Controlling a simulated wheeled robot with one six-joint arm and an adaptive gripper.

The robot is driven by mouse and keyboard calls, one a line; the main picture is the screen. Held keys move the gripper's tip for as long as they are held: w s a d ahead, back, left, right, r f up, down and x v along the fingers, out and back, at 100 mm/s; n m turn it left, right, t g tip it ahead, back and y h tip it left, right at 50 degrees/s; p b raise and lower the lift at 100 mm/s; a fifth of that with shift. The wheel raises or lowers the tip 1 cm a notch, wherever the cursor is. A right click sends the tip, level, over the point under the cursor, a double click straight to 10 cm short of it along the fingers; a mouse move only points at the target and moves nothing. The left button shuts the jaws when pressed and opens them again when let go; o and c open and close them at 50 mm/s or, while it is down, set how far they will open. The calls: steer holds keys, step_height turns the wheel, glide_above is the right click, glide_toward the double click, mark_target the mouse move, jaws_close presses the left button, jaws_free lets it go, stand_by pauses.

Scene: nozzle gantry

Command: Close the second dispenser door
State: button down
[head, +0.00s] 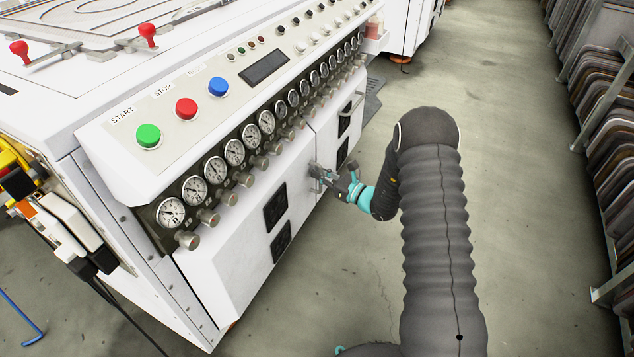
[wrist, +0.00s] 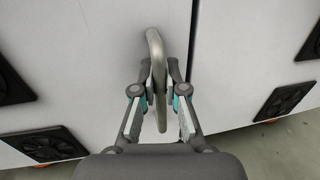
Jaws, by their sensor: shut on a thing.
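My gripper (head: 322,176) is at the front of the white machine, shut on a grey curved door handle (wrist: 154,42). In the wrist view the handle stands between my two fingers (wrist: 159,78). The handle is on the left door (head: 240,235), near the seam with the neighbouring right door (head: 330,128). In the wrist view a narrow dark seam runs between the two doors. The left door looks nearly flush with the right one; I cannot tell whether a small gap is left. My fingers partly hide the handle in the head view.
Gauges (head: 234,152) with knobs line the machine above the doors. The right door has its own handle (head: 352,105). Square black vents (head: 275,206) sit on the doors. The floor (head: 530,200) right of the machine is clear up to a rack of panels (head: 608,150).

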steer(key=shift+w+a+r, duration=0.15)
steer(key=shift+a, duration=0.1)
steer(key=c, duration=1.2)
jaws_free()
steer(key=shift+a, duration=0.15)
steer(key=shift+d, duration=0.25)
steer(key=shift+d, duration=0.2)
steer(key=v, duration=1.1)
steer(key=shift+s+d, duration=0.15)
steer(key=shift+s, duration=0.1)
